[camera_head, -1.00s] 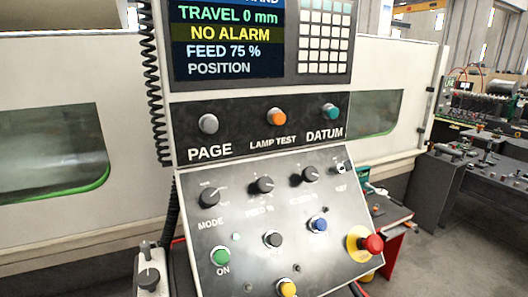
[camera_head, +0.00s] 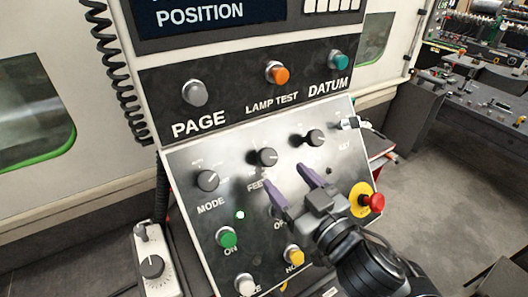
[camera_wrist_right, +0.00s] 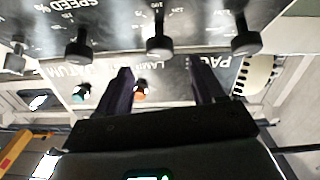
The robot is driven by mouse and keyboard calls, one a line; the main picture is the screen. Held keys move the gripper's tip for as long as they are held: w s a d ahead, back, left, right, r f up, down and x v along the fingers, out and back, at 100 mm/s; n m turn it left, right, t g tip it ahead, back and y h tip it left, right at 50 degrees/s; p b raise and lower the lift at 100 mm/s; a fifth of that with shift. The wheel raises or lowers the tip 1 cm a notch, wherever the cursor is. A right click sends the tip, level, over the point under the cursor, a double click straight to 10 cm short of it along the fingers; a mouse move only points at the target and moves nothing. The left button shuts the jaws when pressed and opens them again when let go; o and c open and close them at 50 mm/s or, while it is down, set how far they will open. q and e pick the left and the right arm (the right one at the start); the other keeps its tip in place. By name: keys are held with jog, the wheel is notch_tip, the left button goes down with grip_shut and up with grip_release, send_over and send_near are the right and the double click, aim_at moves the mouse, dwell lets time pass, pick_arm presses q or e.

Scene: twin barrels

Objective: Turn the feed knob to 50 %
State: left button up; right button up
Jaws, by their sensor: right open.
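The black feed knob (camera_head: 267,157) is on the sloping panel (camera_head: 190,225), between the mode knob (camera_head: 207,180) and the speed knob (camera_head: 315,137). My right gripper (camera_head: 290,183) is open and empty, with its purple fingers in front of the panel, below and right of the feed knob. One finger covers part of the FEED label. In the right wrist view the feed knob (camera_wrist_right: 158,40) is the middle knob. It stands above and between the spread fingertips (camera_wrist_right: 160,76), apart from both. My left gripper is not in view.
A red emergency stop (camera_head: 372,202) stands out right of my gripper. Green (camera_head: 227,238) and yellow (camera_head: 294,255) buttons are on the lower panel. PAGE, LAMP TEST and DATUM buttons (camera_head: 275,73) are above. A key switch (camera_head: 350,122) is at the right edge.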

aim_at(270, 161)
jog(key=x, duration=0.8)
jog(key=shift+w+a+p, duration=0.2)
jog(key=shift+w+p, duration=0.05)
jog(key=shift+p, duration=0.15)
